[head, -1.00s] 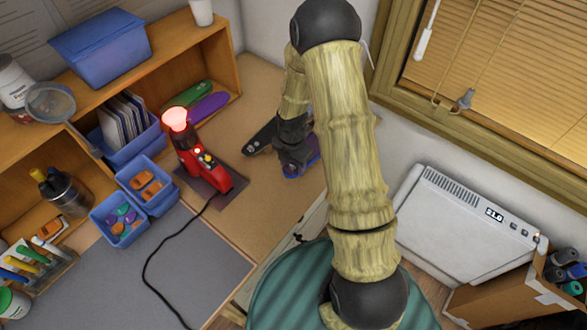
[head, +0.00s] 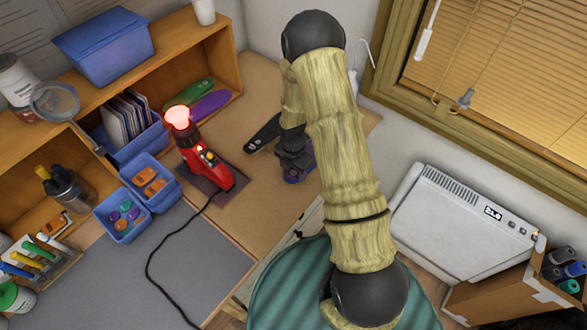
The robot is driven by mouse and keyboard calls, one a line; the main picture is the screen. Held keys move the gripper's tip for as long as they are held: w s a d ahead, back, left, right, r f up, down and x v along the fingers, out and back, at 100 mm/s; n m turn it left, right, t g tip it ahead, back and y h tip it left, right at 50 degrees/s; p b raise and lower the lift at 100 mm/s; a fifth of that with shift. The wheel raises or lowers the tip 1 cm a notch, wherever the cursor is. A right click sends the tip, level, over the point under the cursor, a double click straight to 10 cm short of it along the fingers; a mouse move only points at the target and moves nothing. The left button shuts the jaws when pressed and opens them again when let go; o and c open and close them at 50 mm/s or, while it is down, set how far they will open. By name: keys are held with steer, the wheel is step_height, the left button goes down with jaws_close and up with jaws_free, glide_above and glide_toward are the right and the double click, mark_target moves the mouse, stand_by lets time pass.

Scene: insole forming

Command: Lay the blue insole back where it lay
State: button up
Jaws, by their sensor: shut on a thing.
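The blue insole (head: 292,180) is mostly hidden by my gripper; only bits of its blue edge show below and to the right of the jaws. My gripper (head: 293,170) is shut on it, over the wooden desk top near the desk's right edge. I cannot tell whether the insole touches the desk. A black insole (head: 260,135) lies just left of my gripper, partly behind my arm. A purple insole (head: 210,105) and a green insole (head: 190,92) lie farther left by the shelf.
A red heat tool (head: 207,166) with a glowing tip stands on a dark pad left of my gripper, its cord running over the grey mat (head: 195,262). Blue bins (head: 122,232) stand beside the shelf. A white heater (head: 455,225) is at the right. Bare desk lies between tool and gripper.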

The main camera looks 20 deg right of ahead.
steer(key=o, duration=1)
steer(key=shift+r, duration=0.15)
step_height(320, 180, up, 12)
steer(key=b, duration=0.3)
steer(key=s+r+m, duration=0.3)
steer(key=s+m, duration=0.1)
steer(key=m, duration=0.4)
steer(key=s+r+m+t, duration=0.1)
steer(key=s+r+m, duration=0.3)
steer(key=m, duration=0.4)
steer(key=s+r+m+t, duration=0.1)
steer(key=s+r+m, duration=0.2)
steer(key=s+m, duration=0.3)
steer(key=shift+s+r+m, duration=0.1)
steer(key=shift+r+m, duration=0.1)
steer(key=shift+m, duration=0.6)
steer(key=shift+s+r+m, duration=0.1)
steer(key=shift+r+m, duration=0.05)
steer(key=shift+m, duration=0.65)
